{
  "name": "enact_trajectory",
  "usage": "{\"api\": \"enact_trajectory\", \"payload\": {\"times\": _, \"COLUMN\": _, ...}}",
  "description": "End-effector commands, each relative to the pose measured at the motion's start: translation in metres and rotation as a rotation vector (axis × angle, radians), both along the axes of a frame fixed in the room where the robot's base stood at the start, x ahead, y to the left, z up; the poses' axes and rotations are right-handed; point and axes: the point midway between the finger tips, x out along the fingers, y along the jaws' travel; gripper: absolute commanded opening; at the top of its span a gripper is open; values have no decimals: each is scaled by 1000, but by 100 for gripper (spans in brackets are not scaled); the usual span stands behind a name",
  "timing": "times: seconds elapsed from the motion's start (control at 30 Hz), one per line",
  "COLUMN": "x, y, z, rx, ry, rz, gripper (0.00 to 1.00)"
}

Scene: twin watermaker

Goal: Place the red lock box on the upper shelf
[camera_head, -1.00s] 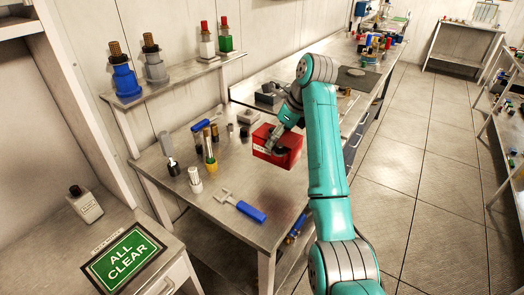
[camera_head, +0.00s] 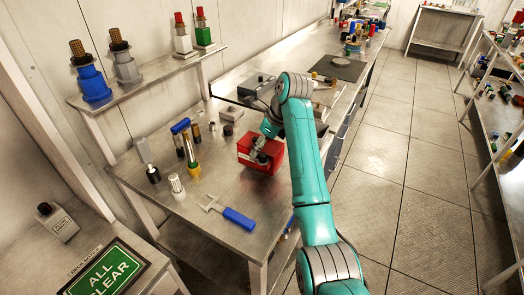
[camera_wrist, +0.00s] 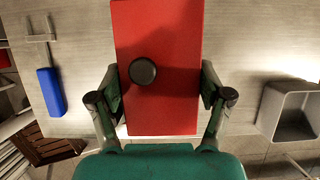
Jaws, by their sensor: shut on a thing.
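The red lock box (camera_head: 273,157) is at the workbench's middle in the head view. My gripper (camera_head: 259,149) is shut on it from above. In the wrist view, the red lock box (camera_wrist: 172,108) fills the space between the two fingers of my gripper (camera_wrist: 161,97), and a round black knob shows on its face. I cannot tell whether the box touches the bench or hangs just above it. The upper shelf (camera_head: 157,71) runs along the wall behind and left of the box, higher than the bench. It bears several fittings and bottles, with a bare stretch between them.
A blue-handled tool (camera_head: 239,218) lies near the bench's front edge. Several small bottles and a yellow-based cylinder (camera_head: 189,155) stand left of the box. A dark grey case (camera_head: 257,86) sits behind it. An ALL CLEAR sign (camera_head: 108,273) lies lower left.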

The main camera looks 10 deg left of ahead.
Motion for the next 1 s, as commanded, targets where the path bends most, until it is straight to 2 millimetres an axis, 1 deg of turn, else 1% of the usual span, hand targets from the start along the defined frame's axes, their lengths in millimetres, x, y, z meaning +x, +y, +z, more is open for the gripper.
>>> {"api": "enact_trajectory", "payload": {"times": 0.1, "x": 0, "y": 0, "z": -16, "rx": -1, "ry": 1, "rz": 0, "gripper": 12}}
{"api": "enact_trajectory", "payload": {"times": 0.2, "x": 0, "y": 0, "z": -24, "rx": 0, "ry": 0, "rz": 1, "gripper": 12}}
{"api": "enact_trajectory", "payload": {"times": 0.57, "x": 0, "y": 0, "z": -27, "rx": 0, "ry": 0, "rz": 1, "gripper": 12}}
{"api": "enact_trajectory", "payload": {"times": 0.6, "x": 0, "y": 0, "z": -28, "rx": -1, "ry": 1, "rz": 0, "gripper": 85}}
{"api": "enact_trajectory", "payload": {"times": 0.67, "x": 0, "y": 0, "z": -28, "rx": -1, "ry": 1, "rz": 0, "gripper": 100}}
{"api": "enact_trajectory", "payload": {"times": 1.0, "x": 0, "y": 0, "z": -27, "rx": -1, "ry": 1, "rz": 0, "gripper": 100}}
